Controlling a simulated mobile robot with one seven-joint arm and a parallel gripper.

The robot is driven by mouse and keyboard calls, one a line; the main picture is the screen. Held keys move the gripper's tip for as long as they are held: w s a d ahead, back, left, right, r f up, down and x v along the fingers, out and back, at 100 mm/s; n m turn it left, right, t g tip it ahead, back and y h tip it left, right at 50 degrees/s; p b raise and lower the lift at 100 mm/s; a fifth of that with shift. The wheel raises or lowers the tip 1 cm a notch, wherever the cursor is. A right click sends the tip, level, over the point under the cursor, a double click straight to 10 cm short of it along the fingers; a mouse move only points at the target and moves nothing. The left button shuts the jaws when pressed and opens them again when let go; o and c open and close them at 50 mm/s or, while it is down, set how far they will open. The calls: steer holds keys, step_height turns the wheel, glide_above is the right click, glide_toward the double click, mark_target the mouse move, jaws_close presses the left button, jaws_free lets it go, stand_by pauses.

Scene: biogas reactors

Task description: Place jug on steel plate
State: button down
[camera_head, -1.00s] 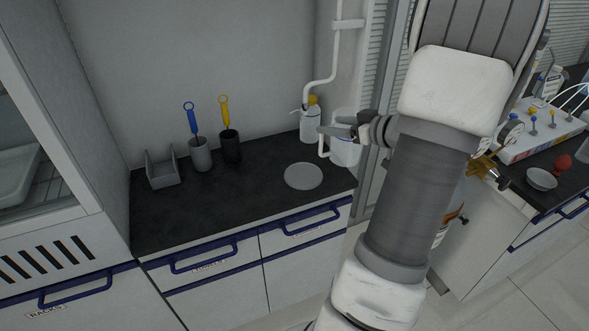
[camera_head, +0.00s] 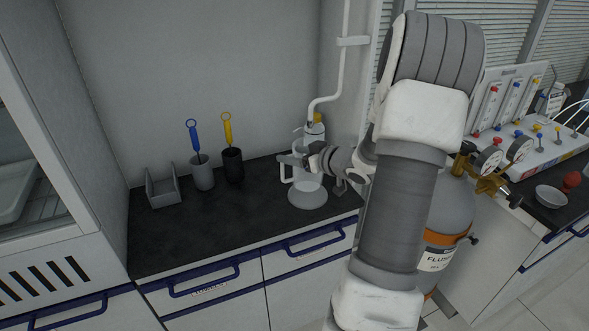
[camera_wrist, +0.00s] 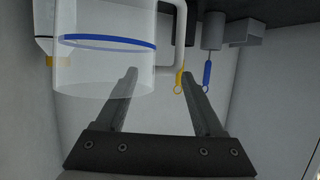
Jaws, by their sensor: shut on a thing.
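The jug (camera_head: 308,181) is clear and white-handled, and it is upright over the round grey steel plate (camera_head: 316,203) on the dark counter. I cannot tell whether its base touches the plate. In the wrist view the picture is upside down; the jug (camera_wrist: 105,62) shows a blue band and its handle at the fingers, and its base is out of frame. My gripper (camera_head: 294,160) reaches in from the right and is shut on the jug's handle. The fingers also show in the wrist view (camera_wrist: 158,74). My gripper and wrist hide part of the jug.
A yellow-topped bottle (camera_head: 317,130) stands just behind the jug, by a white pipe (camera_head: 341,70). To the left are a grey holder with a blue tool (camera_head: 202,172), a black holder with a yellow tool (camera_head: 232,164) and a grey tray (camera_head: 162,188).

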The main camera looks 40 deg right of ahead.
steer(key=shift+f+b, duration=0.4)
steer(key=shift+f, duration=1.6)
steer(key=shift+f, duration=0.15)
jaws_free()
steer(key=p+v, duration=0.1)
steer(key=v, duration=1.1)
steer(key=shift+r, duration=0.25)
steer(key=shift+d, duration=0.15)
